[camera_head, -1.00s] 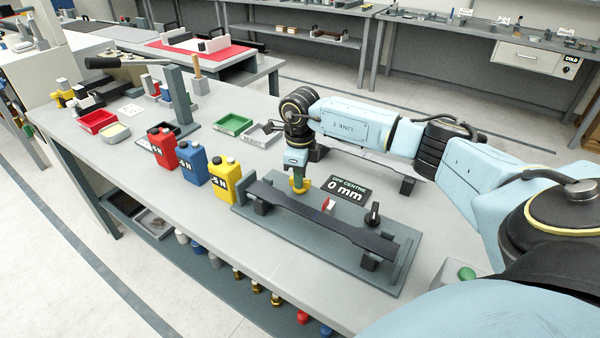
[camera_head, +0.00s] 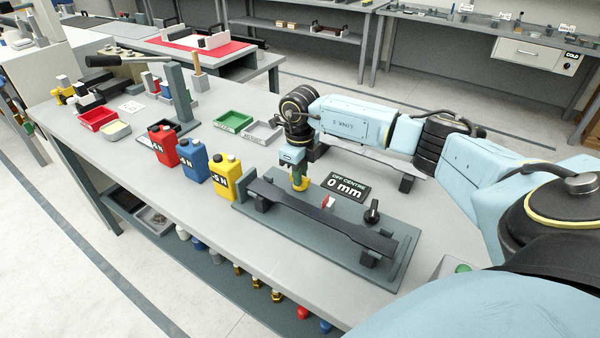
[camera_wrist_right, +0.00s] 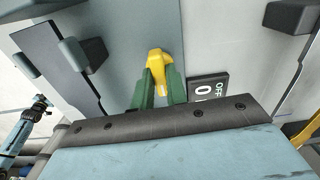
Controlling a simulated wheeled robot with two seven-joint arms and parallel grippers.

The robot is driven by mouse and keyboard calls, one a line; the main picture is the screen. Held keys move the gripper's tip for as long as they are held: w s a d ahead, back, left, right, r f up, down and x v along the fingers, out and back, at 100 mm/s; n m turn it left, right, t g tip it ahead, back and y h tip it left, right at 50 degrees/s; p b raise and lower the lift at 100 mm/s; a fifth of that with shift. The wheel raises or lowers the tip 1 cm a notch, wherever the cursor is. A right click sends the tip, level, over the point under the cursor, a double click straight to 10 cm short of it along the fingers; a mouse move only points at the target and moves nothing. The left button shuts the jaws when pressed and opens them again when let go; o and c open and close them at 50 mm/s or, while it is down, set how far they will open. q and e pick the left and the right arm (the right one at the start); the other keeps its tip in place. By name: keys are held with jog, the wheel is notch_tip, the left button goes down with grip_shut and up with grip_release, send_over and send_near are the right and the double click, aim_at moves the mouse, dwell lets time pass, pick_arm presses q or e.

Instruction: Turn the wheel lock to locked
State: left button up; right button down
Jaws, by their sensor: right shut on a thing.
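My right gripper (camera_head: 298,178) points down at the back-left part of the grey test fixture. Its green fingers are shut on a small yellow lever (camera_wrist_right: 157,62), which sticks out beyond the fingertips in the right wrist view. No label on the lever is readable, so I cannot tell its marked position. The fixture's grey base plate (camera_head: 335,255) carries a long dark specimen bar (camera_head: 320,213) in front of the gripper. A black knob (camera_head: 372,212) stands at right. My left gripper is not in view.
An "OFF CENTRE 0 mm" sign (camera_head: 345,186) stands close right of the gripper.

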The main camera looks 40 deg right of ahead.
jog(key=c, duration=1.4)
grip_release()
jog(key=shift+r, duration=0.1)
notch_tip(320, 180, up, 13)
jog(key=shift+r, duration=0.15)
